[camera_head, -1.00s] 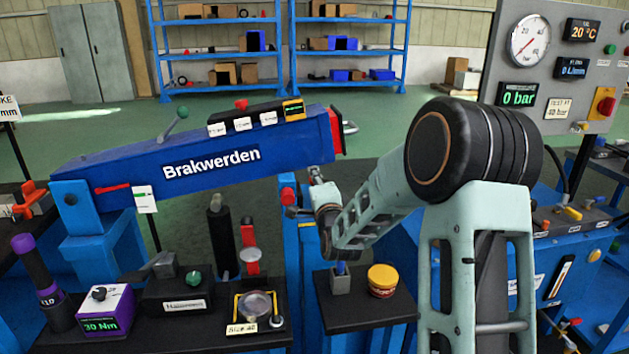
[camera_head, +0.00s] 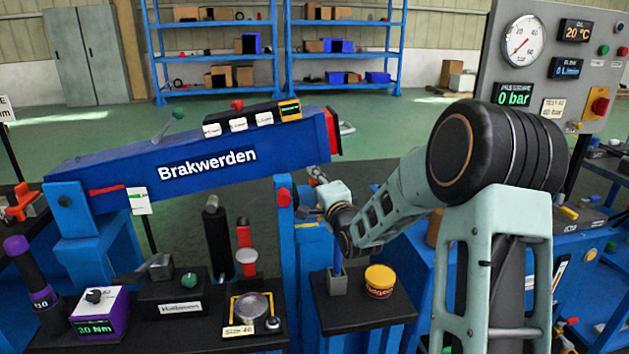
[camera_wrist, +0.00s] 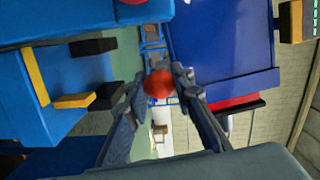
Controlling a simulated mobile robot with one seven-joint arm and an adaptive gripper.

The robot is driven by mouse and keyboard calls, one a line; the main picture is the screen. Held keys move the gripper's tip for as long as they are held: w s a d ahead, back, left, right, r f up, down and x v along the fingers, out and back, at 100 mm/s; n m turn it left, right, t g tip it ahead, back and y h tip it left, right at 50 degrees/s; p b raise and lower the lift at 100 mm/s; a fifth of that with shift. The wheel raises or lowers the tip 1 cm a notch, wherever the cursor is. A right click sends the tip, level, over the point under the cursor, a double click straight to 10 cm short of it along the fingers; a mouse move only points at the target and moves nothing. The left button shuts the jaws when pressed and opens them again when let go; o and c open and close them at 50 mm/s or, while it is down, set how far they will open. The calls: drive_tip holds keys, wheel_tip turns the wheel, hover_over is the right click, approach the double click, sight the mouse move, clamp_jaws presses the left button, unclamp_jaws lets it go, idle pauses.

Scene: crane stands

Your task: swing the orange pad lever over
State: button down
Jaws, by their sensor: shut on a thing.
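In the wrist view a red-orange ball knob (camera_wrist: 160,82) sits between the two dark fingertips of my gripper (camera_wrist: 160,88), which is shut on it. The lever's arm behind the knob is hidden, so I cannot tell its angle. In the head view my gripper (camera_head: 314,190) is beside the blue post, below the right end of the blue beam (camera_head: 235,152) marked "Brakwerden".
A red knob (camera_head: 284,196) is on the blue post (camera_head: 288,255) just left of my gripper. A small black table (camera_head: 350,315) with a yellow-lidded tub (camera_head: 380,281) is below my forearm. A grey gauge panel (camera_head: 560,50) stands at the right.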

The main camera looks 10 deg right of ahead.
drive_tip(key=shift+w+d+r+h, duration=0.1)
drive_tip(key=shift+d+r+h, duration=0.15)
drive_tip(key=shift+d, duration=0.5)
drive_tip(key=shift+w+d+r+t+b, duration=0.1)
drive_tip(key=shift+d+t+b, duration=0.1)
drive_tip(key=shift+d+b, duration=0.3)
drive_tip(key=shift+w+d+r+t+b, duration=0.1)
drive_tip(key=shift+d+t+b, duration=0.15)
drive_tip(key=shift+d, duration=0.35)
drive_tip(key=c, duration=1.6)
unclamp_jaws()
drive_tip(key=shift+f, duration=0.1)
drive_tip(key=shift+s+a, duration=0.1)
drive_tip(key=shift+a, duration=0.2)
drive_tip(key=s, duration=0.4)
drive_tip(key=s+d, duration=0.1)
drive_tip(key=s, duration=0.3)
drive_tip(key=s+f, duration=0.1)
drive_tip(key=s, duration=0.2)
drive_tip(key=shift+s+d, duration=0.4)
